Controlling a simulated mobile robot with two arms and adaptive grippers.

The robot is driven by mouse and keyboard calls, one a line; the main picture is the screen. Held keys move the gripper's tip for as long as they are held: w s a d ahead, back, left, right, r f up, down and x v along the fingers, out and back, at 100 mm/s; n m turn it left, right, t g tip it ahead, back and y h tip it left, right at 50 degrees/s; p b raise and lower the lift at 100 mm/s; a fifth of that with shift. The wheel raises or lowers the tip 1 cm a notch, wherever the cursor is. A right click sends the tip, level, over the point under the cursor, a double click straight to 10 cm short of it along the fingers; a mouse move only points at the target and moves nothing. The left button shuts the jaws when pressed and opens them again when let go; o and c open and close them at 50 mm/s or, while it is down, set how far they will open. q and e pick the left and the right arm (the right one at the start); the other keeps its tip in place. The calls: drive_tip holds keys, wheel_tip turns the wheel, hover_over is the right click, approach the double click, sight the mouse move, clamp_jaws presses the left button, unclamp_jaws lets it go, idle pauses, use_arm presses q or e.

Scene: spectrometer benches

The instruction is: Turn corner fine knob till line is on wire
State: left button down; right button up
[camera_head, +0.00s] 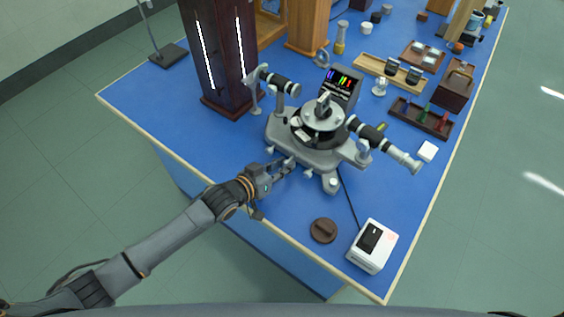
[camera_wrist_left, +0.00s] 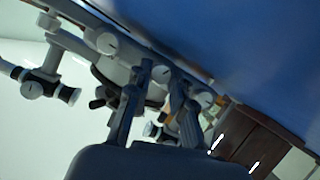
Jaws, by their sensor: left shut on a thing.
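The grey spectrometer (camera_head: 318,158) stands on the blue bench, with a round table on top, a collimator tube (camera_head: 275,82) at the back left and a telescope (camera_head: 385,143) pointing to the front right. Pale knobs stick out along its near side. My left gripper (camera_head: 284,166) reaches in from the left, low at this near side, and is shut on a small corner knob. The left wrist view shows that pale knob (camera_wrist_left: 162,74) between the fingertips. A small dark screen (camera_head: 342,83) behind the spectrometer shows coloured lines; the line and wire cannot be made out. My right gripper is out of view.
A dark wooden cabinet (camera_head: 222,50) with white light strips stands back left. A brown round piece (camera_head: 324,230) and a white box (camera_head: 372,246) with a cable sit near the front edge. Trays (camera_head: 421,118) and small parts fill the right back. The front-left bench is clear.

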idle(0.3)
use_arm(q)
drive_tip(key=c, duration=1.2)
unclamp_jaws()
drive_tip(key=shift+o, duration=0.2)
drive_tip(key=shift+s+a, duration=0.1)
drive_tip(key=v, duration=1.1)
drive_tip(key=shift+s+a+r, duration=0.2)
drive_tip(key=shift+s+a, duration=0.05)
